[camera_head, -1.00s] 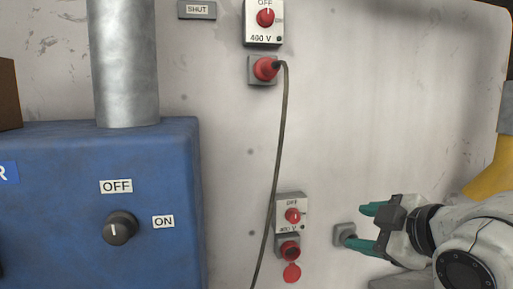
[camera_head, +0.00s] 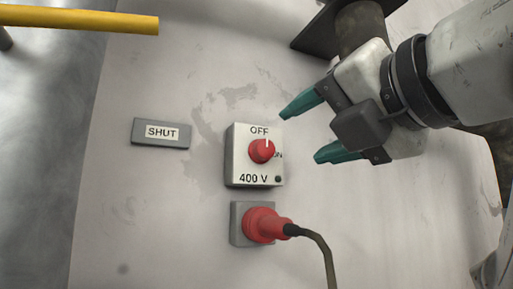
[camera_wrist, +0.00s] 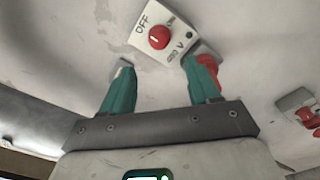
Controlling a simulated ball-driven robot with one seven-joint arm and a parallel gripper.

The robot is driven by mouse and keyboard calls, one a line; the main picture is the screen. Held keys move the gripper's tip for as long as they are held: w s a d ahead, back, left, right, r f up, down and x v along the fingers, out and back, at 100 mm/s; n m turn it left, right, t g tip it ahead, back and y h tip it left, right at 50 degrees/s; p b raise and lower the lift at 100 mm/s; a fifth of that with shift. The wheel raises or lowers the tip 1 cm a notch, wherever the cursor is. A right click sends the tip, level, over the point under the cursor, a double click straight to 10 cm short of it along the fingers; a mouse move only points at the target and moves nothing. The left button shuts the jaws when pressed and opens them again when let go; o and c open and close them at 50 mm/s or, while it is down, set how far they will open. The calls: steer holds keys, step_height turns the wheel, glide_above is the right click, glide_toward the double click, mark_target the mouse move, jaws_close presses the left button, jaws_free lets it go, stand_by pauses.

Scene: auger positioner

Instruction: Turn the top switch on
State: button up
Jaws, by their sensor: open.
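The top switch (camera_head: 255,155) is a white box on the wall with a red knob (camera_head: 262,150), marked OFF above, ON at the right and 400 V below. The knob's white mark points up toward OFF. My gripper (camera_head: 300,131) is open and empty, with green fingers, to the right of the switch and apart from it. In the wrist view the switch knob (camera_wrist: 159,37) lies ahead, beyond and between the fingertips of my gripper (camera_wrist: 160,75). The small lamp at the box's lower right looks dark.
A red plug (camera_head: 265,225) with a cable sits in a socket just below the switch. A grey SHUT plate (camera_head: 160,133) is at the left. A yellow bar (camera_head: 80,19) crosses the upper left. A dark bracket and pipe (camera_head: 362,28) are at the upper right.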

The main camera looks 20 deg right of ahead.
mark_target(268, 148)
steer(key=w+p, duration=0.1)
steer(key=w, duration=0.2)
steer(key=w+p, duration=0.1)
steer(key=w, duration=0.3)
steer(key=w+p, duration=0.1)
steer(key=w, duration=0.2)
steer(key=shift+w+a, duration=0.25)
steer(key=shift+w, duration=0.1)
steer(key=shift+c, duration=0.2)
steer(key=c, duration=1)
